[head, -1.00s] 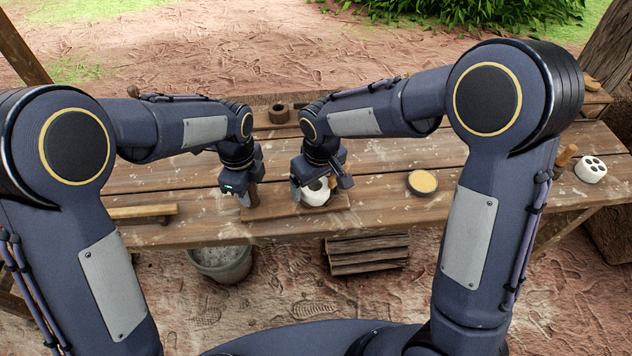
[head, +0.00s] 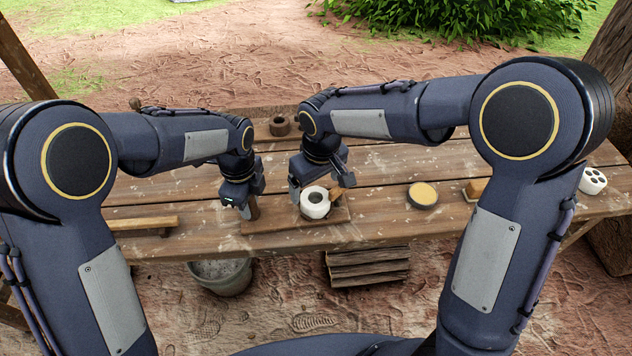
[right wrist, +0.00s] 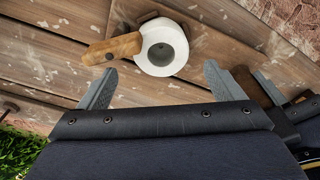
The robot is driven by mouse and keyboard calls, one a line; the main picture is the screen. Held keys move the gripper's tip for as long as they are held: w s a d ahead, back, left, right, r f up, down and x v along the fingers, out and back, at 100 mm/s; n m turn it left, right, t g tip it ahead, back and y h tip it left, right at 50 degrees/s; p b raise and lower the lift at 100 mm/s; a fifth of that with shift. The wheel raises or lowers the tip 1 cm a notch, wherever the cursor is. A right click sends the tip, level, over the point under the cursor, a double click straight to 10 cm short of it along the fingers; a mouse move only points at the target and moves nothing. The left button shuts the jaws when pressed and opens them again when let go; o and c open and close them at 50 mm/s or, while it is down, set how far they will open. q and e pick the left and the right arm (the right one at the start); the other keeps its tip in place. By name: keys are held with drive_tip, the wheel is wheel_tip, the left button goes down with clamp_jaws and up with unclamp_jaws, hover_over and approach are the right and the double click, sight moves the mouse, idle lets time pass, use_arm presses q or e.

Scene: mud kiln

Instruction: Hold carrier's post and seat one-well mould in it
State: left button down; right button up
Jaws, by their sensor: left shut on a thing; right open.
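The white one-well mould (head: 314,206) with its wooden handle (head: 337,192) stands upright on the right part of the wooden carrier (head: 277,224). It also shows in the right wrist view (right wrist: 150,61), its round well facing up and its handle (right wrist: 113,48) pointing left. A brown holder edge shows beside it; how deep it sits I cannot tell. My left gripper (head: 243,207) is shut on the carrier's post (head: 254,208), at the carrier's left end. My right gripper (head: 321,187) is open and empty, just behind the mould; its fingertips (right wrist: 182,72) are apart from it.
A round dish with a tan filling (head: 423,195) stands right of the carrier. A wooden block (head: 476,187) and a white several-well mould (head: 593,180) are farther right. A wooden bar (head: 140,223) lies at left, and a small brown pot (head: 279,125) stands behind the arms.

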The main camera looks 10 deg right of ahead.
use_arm(q)
drive_tip(key=c, duration=1)
unclamp_jaws()
